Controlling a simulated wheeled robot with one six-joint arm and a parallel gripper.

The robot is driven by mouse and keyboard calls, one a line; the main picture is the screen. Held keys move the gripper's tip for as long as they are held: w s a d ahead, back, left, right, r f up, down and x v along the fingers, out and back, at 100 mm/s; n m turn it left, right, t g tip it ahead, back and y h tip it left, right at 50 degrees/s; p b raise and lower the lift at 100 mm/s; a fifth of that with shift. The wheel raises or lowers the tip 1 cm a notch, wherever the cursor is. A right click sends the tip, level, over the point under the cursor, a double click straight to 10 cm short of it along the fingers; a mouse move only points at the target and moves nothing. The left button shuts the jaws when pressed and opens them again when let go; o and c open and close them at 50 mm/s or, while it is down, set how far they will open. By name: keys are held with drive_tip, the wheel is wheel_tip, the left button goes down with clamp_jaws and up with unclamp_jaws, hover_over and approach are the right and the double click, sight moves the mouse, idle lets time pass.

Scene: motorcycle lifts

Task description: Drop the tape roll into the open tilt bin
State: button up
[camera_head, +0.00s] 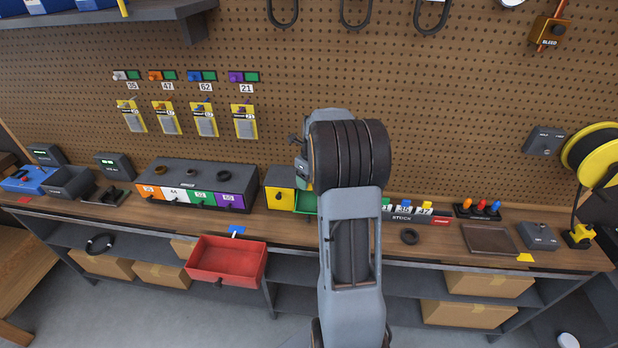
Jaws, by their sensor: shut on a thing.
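My own grey arm (352,255) rises through the middle of the view, and its thick ribbed black joint stands in front of the bench. My gripper is hidden behind the arm, so its jaws and anything in them do not show. I cannot make out a tape roll. A yellow bin front (280,196) with a dark knob stands on the bench just left of the arm. Beside it a green bin (305,203) juts forward and looks tilted open, partly covered by my arm. Its inside is mostly hidden.
A red drawer (226,262) hangs open below the bench edge. A dark cabinet (205,175) with coloured drawers and several rings on top stands left. A yellow reel (594,160) hangs far right.

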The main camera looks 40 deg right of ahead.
drive_tip(key=shift+f+b, duration=1.7)
drive_tip(key=shift+f, duration=0.6)
drive_tip(key=o, duration=1)
drive_tip(key=r, duration=0.4)
drive_tip(key=s+r+b, duration=0.1)
drive_tip(key=r, duration=0.8)
drive_tip(key=shift+s+d+r, duration=0.15)
drive_tip(key=shift+s+r, duration=0.2)
